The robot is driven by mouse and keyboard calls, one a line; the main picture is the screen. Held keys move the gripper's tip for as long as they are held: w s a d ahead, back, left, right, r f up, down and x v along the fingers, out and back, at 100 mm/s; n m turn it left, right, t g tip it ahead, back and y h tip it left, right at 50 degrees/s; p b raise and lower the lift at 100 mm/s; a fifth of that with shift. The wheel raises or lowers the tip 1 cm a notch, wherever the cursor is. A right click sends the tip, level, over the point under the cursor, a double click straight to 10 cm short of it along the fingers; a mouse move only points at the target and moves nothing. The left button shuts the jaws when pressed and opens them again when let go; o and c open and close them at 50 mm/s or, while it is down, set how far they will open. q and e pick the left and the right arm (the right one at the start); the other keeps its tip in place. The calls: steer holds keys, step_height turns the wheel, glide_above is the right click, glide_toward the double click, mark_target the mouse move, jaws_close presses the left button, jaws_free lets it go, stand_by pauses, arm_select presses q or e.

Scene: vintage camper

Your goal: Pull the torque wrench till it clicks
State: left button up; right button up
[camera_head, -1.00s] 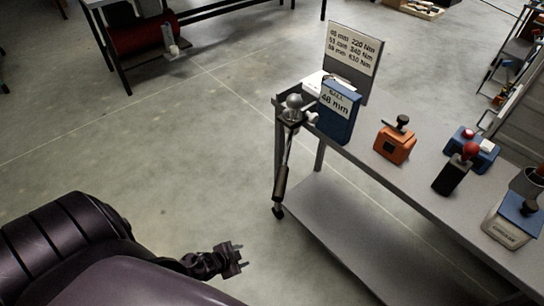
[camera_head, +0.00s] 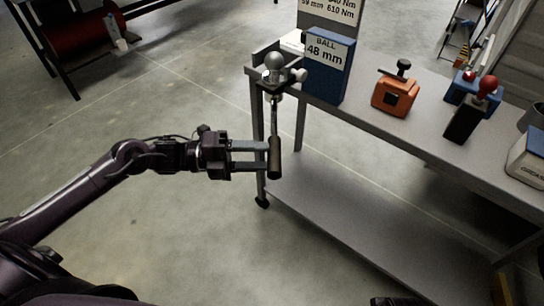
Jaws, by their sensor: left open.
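The torque wrench hangs from the table's left corner, its thin shaft running down to a black handle (camera_head: 275,160). The grey tow ball (camera_head: 275,62) sits at its top, at the corner. My left gripper (camera_head: 267,157) is open, coming in level from the left. Its two fingers are apart, one above the other, and their tips reach the left side of the black handle. I cannot tell whether they touch it.
On the grey table (camera_head: 350,104) stand a blue "BALL 48 mm" box (camera_head: 327,73), an orange device (camera_head: 395,95) and a black block with a red knob (camera_head: 465,121). A sign (camera_head: 331,12) lists torque values. A lower shelf (camera_head: 345,225) extends right.

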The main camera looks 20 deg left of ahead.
mark_target(275, 157)
arm_select(q)
steer(key=x, duration=0.4)
jaws_close()
stand_by(0.4)
